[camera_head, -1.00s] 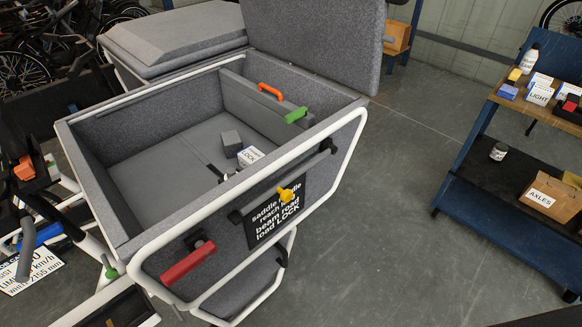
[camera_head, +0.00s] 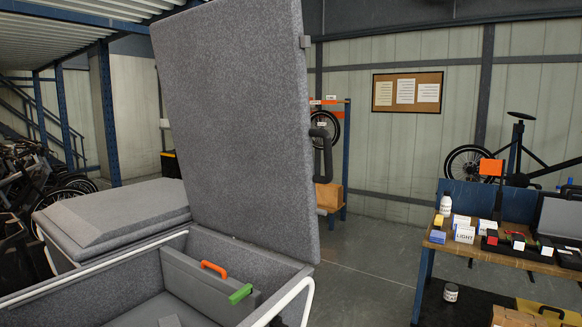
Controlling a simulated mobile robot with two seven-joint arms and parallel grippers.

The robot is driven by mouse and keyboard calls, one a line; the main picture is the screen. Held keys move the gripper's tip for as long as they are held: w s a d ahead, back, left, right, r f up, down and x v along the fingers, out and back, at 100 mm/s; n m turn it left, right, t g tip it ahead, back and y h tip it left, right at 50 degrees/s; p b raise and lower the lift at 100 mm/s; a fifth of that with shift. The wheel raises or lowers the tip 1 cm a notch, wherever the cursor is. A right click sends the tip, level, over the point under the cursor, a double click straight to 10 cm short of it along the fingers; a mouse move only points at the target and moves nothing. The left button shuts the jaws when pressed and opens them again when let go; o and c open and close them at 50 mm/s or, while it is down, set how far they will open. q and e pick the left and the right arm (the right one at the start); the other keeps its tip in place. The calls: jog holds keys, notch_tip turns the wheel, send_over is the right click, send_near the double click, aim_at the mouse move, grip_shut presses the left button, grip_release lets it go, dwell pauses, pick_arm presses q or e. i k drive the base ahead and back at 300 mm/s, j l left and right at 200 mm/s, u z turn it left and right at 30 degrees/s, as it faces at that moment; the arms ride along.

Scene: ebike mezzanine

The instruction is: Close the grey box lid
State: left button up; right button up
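The grey box lid (camera_head: 235,110) stands raised and nearly upright at the back of the grey box (camera_head: 262,258). A dark handle (camera_head: 322,150) sits on the lid's right edge. The box is open, and its near part is cut off by the bottom of the picture. Inside it an orange handle (camera_head: 214,268) and a green handle (camera_head: 240,293) show on an inner panel. Neither of my grippers is in view.
A second grey box with a closed lid (camera_head: 120,213) stands behind at the left. A workbench (camera_head: 500,255) with bottles and small boxes is at the right. Clear floor (camera_head: 365,275) lies between box and bench.

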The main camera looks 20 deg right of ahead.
aim_at(233, 74)
jog(key=i+l+u, duration=0.1)
jog(key=l, duration=0.25)
jog(key=i+l+u, duration=0.1)
jog(key=i+l, duration=0.2)
jog(key=i+l+u, duration=0.15)
jog(key=l, duration=0.25)
jog(key=i+l+u, duration=0.1)
jog(key=i+l, duration=0.15)
jog(key=l, duration=0.15)
jog(key=i+l+u, duration=0.1)
jog(key=l, duration=0.3)
jog(key=i+l+u, duration=0.1)
jog(key=l, duration=0.35)
jog(key=i+l+u, duration=0.1)
jog(key=l, duration=0.3)
jog(key=i+l+u, duration=0.15)
jog(key=l, duration=0.3)
jog(key=i, duration=0.05)
